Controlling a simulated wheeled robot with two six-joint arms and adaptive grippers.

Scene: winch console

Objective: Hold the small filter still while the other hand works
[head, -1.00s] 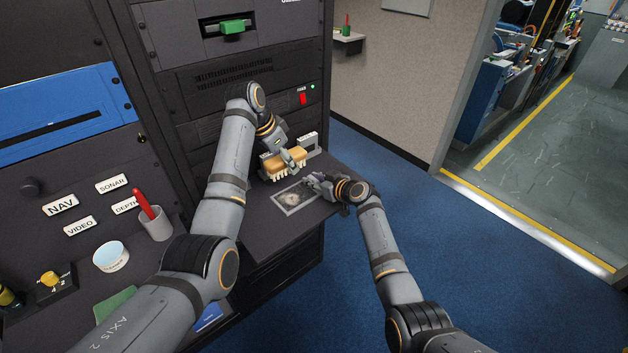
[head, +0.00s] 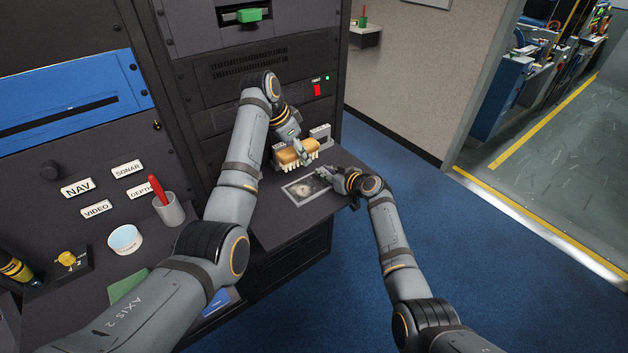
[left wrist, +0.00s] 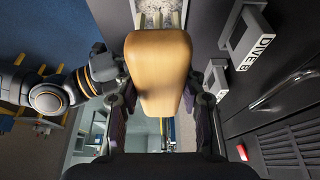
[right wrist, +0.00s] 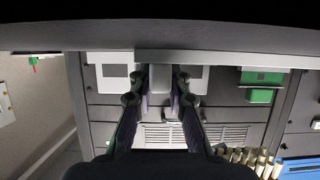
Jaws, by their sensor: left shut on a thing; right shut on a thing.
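The small filter (head: 298,193), a thin flat frame with a pale dusty patch in its middle, lies on the console shelf. My right gripper (head: 338,179) is at the filter's right end and shut on it; in the right wrist view a grey piece (right wrist: 160,84) sits between its fingertips. My left gripper (head: 300,150) is shut on a brush with a tan wooden body (head: 290,157) and pale bristles, just behind the filter. The brush body (left wrist: 158,72) fills the middle of the left wrist view. I cannot tell whether its bristles touch anything.
A grey cup with a red-handled tool (head: 168,209), a white bowl (head: 124,239) and a yellow knob (head: 67,259) are to the left. The shelf in front of the filter (head: 285,232) is clear.

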